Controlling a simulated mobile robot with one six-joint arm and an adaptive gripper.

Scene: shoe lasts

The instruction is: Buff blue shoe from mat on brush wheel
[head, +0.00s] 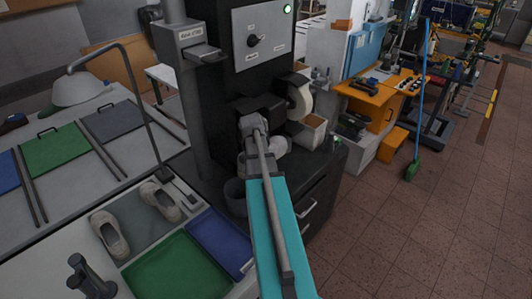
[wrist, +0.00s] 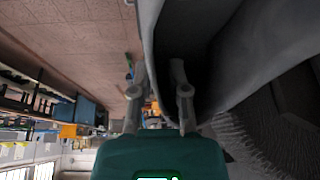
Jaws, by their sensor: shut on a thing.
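My gripper (wrist: 160,80) is shut on the wall of a shoe (wrist: 235,60), with one finger inside its dark opening and one outside. The shoe looks grey in the wrist view, and its blue colour does not show clearly. Bristles of a dark brush wheel (wrist: 245,135) show at the lower right, close to the shoe; I cannot tell whether they touch. In the head view my arm reaches to the dark machine, and the gripper and held shoe are hidden behind it. The blue mat (head: 213,243) at the front is bare.
A pair of beige shoes (head: 108,234) stands on the grey mat, beside an empty green mat (head: 165,266). The machine's control panel (head: 262,40) shows a green light. A pale wheel (head: 300,98) sits at its right.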

